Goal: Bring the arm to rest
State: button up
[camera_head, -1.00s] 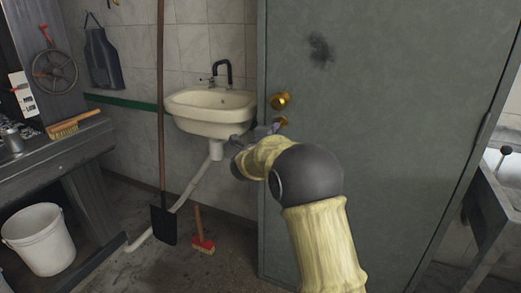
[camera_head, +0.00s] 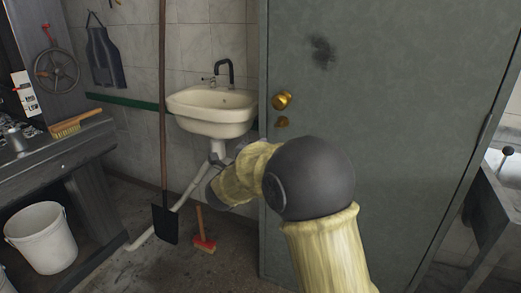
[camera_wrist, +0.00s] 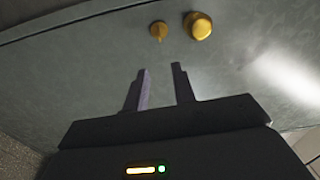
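My gripper (camera_wrist: 160,90) shows in the wrist view with its two fingers apart and nothing between them. Beyond the fingertips is the grey-green door (camera_wrist: 100,65), with a round brass knob (camera_wrist: 199,25) and a smaller brass lock turn (camera_wrist: 158,31). In the head view my arm reaches forward and bends to the left in front of the door (camera_head: 390,120). The fingers are hidden there behind my own arm. The knob (camera_head: 282,100) and lock turn (camera_head: 282,122) are above my forearm, apart from it.
A sink (camera_head: 212,110) hangs on the wall left of the door. A long-handled shovel (camera_head: 164,222) and a red brush (camera_head: 203,243) stand below it. A workbench (camera_head: 60,155) and a white bucket (camera_head: 41,237) are at left. A metal basin (camera_head: 497,205) is at right.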

jog(key=s+d+f+n+g+y, duration=0.35)
jog(key=s+f+n, duration=0.25)
jog(key=s+n, duration=0.3)
jog(key=s+d+f+n+g+y, duration=0.2)
jog(key=s+f+n+g, duration=0.4)
jog(key=s, duration=0.5)
jog(key=s+d+f+n+g+y, duration=0.3)
jog(key=s+f+n, duration=0.45)
jog(key=s, duration=0.25)
notch_tip(320, 180, up, 30)
jog(key=p, duration=3)
jog(key=shift+s+d+n+g, duration=0.25)
jog(key=shift+s+n+g, duration=0.1)
jog(key=shift+s+n, duration=0.1)
jog(key=shift+r, duration=0.1)
jog(key=shift+a, duration=0.15)
